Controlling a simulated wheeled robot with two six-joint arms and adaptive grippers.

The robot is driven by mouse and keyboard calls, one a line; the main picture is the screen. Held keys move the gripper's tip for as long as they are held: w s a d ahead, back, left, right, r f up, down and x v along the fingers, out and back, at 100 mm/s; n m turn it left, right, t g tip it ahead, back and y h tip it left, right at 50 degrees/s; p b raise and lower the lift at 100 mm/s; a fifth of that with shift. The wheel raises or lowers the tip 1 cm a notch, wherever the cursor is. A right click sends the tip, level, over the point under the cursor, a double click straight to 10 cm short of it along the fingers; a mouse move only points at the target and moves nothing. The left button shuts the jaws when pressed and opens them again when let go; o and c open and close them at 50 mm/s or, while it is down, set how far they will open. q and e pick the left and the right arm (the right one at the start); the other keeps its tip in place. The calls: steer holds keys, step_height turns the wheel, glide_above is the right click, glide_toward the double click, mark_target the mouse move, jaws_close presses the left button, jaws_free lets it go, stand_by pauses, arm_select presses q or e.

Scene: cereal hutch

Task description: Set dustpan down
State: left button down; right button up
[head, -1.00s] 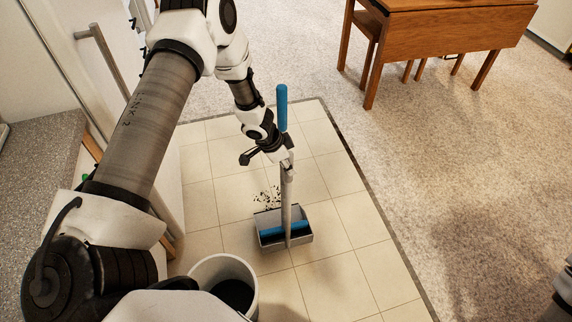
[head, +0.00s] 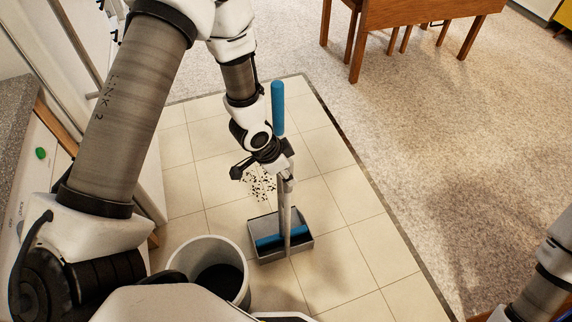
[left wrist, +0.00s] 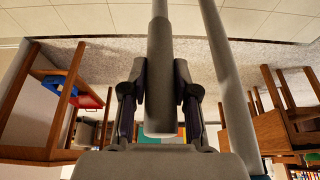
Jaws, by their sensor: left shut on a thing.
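The dustpan (head: 297,248) is a grey open tray low over the tiled floor; I cannot tell whether it touches the tiles. A blue strip, perhaps a brush head (head: 268,242), shows in the tray. A long upright handle with a blue grip (head: 278,108) rises from there. My left gripper (head: 284,177) is shut on a grey pole above the tray. In the left wrist view, the pole (left wrist: 159,60) sits between the fingers of the gripper (left wrist: 158,95), and a second pole (left wrist: 229,80) runs beside it at the right. The right gripper is out of view.
Dark crumbs (head: 261,186) lie on the tiles behind the dustpan. A white bin (head: 183,258) with a dark inside stands at its left front. A wooden table (head: 420,12) is at the back. Bare tiles (head: 350,245) lie to the right.

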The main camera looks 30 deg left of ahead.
arm_select(q)
steer(key=shift+w, duration=0.1)
steer(key=shift+f, duration=0.2)
steer(key=c, duration=0.9)
jaws_free()
steer(key=shift+a+r, duration=0.1)
steer(key=shift+r, duration=0.45)
steer(key=p+v, duration=0.1)
steer(key=v, duration=1)
steer(key=s+f+n+g+y, duration=0.1)
steer(key=s+f+n, duration=0.2)
steer(key=s+f, duration=0.3)
steer(key=s+f+n+g+y, duration=0.1)
steer(key=s+f+n, duration=0.2)
steer(key=s+f, duration=0.3)
steer(key=s+d+f+n+g, duration=0.1)
steer(key=s+f+n, duration=0.1)
steer(key=s+f, duration=0.4)
steer(key=shift+s+f+n+y, duration=0.2)
steer(key=shift+f, duration=0.45)
steer(key=shift+s+f+n+y, duration=0.2)
steer(key=shift+f, duration=0.5)
